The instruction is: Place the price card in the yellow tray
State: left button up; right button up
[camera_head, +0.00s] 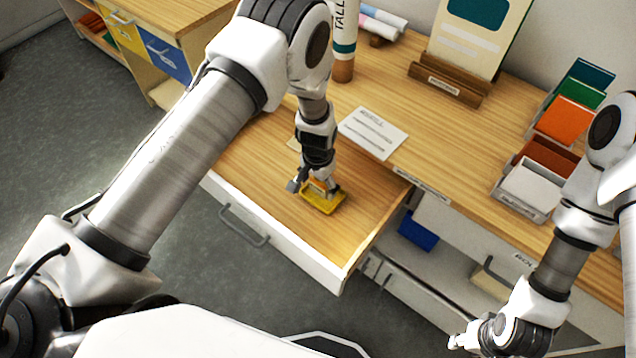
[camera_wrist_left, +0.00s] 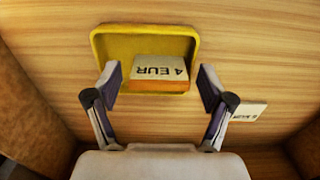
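The yellow tray (camera_head: 335,208) lies in the open drawer; in the left wrist view its yellow rim (camera_wrist_left: 97,45) shows clearly. A price card (camera_wrist_left: 160,70) marked "4 EUR", pale on top with an orange edge, is at the near side of the tray, within its outline. I cannot tell whether it lies flat or leans on the rim. My left gripper (camera_wrist_left: 160,85) is open, with one finger on each side of the card and gaps between; in the head view it (camera_head: 318,188) is low over the tray. My right gripper (camera_head: 458,341) is at the lower right, away from the drawer, its fingers too small to judge.
A small white label (camera_wrist_left: 248,112) lies right of the left gripper. The drawer's front wall (camera_head: 285,245) and side walls enclose the space. A white sheet (camera_head: 373,132) lies on the tabletop behind, with a card stand (camera_head: 447,83) and a file holder (camera_head: 525,195) farther off.

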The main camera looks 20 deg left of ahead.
aim_at(318, 183)
pick_arm(q)
jog(key=shift+s+r, duration=0.1)
jog(key=shift+r, duration=0.05)
jog(key=shift+r+p, duration=0.35)
jog(key=shift+r+b, duration=0.35)
jog(key=shift+r, duration=0.05)
notch_tip(318, 183, up, 11)
jog(key=b, duration=0.2)
